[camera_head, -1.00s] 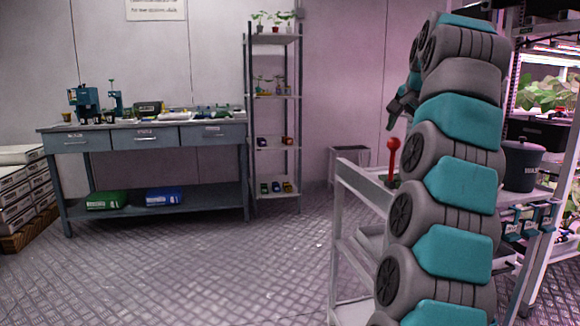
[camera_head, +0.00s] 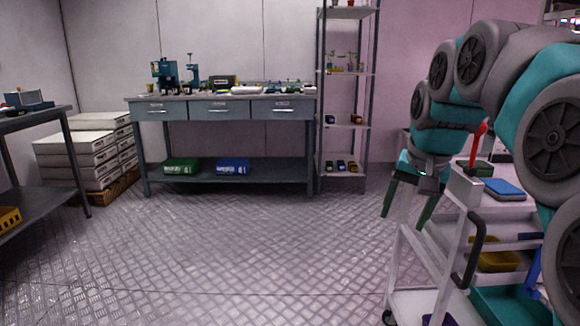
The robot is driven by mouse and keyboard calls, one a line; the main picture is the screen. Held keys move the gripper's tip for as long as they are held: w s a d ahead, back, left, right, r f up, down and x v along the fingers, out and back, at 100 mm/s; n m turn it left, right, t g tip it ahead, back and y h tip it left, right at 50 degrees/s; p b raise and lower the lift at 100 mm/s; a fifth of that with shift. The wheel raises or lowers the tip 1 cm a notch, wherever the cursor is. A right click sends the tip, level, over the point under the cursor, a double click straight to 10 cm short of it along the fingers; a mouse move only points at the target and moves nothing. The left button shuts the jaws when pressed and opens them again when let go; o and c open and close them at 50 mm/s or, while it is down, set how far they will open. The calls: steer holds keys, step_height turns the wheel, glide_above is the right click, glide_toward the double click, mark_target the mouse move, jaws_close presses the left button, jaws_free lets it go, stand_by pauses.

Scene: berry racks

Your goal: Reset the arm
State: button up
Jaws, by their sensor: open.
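My arm (camera_head: 480,90) is on the right of the head view, grey and teal, arching over and bending down toward the left. My gripper (camera_head: 407,215) hangs at its end and points down, with two dark green fingers spread apart. Nothing shows between the fingers. It is in front of the left end of a white cart (camera_head: 463,190), and I cannot tell whether it touches the cart.
The cart carries a red-knobbed item (camera_head: 480,131), a blue item (camera_head: 504,189) and lower bins. A workbench (camera_head: 222,109) and a shelf rack (camera_head: 345,75) stand at the back. White boxes (camera_head: 85,150) are stacked at left. The middle floor (camera_head: 240,250) is clear.

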steer(key=s+a+f+n+g, duration=0.2)
steer(key=s+a+f, duration=0.1)
steer(key=s+f, duration=0.8)
steer(key=s+a+f+n+g, duration=0.3)
steer(key=s+f, duration=0.9)
steer(key=s, duration=0.7)
steer(key=shift+s+a+f, duration=0.15)
steer(key=shift+s+f, duration=0.05)
steer(key=shift+s, duration=0.05)
